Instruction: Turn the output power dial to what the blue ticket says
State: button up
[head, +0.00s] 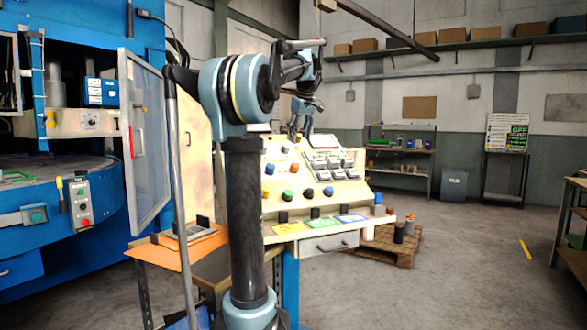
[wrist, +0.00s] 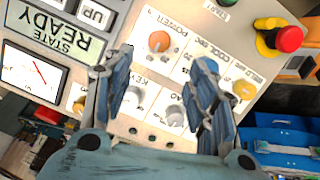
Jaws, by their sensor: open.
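The sloped control console (head: 262,190) carries several coloured dials. My gripper (head: 300,133) is open and empty above its upper part. In the wrist view, my gripper (wrist: 165,65) has its two fingers spread over the panel, with an orange dial (wrist: 159,41) just beyond and between the fingertips. That dial's label seems to start with "POWE", but it is upside down and hard to read; which dial is output power is unclear. Two grey dials (wrist: 174,115) lie between the fingers, and a yellow dial (wrist: 243,89) lies to the right. The blue ticket (head: 351,218) lies on the console's front ledge; its writing is too small to read.
A green ticket (head: 322,223) and a yellow ticket (head: 289,227) lie beside the blue one. A red stop button (wrist: 289,39) stands out from the panel. The "STATE READY" sign (wrist: 55,30) and a meter (wrist: 32,70) are at left. A glazed door (head: 150,145) stands open left of my arm.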

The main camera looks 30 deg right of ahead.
aim_at(296, 164)
jog(key=x, duration=1.4)
jog(key=shift+f, duration=0.2)
jog(key=c, duration=1)
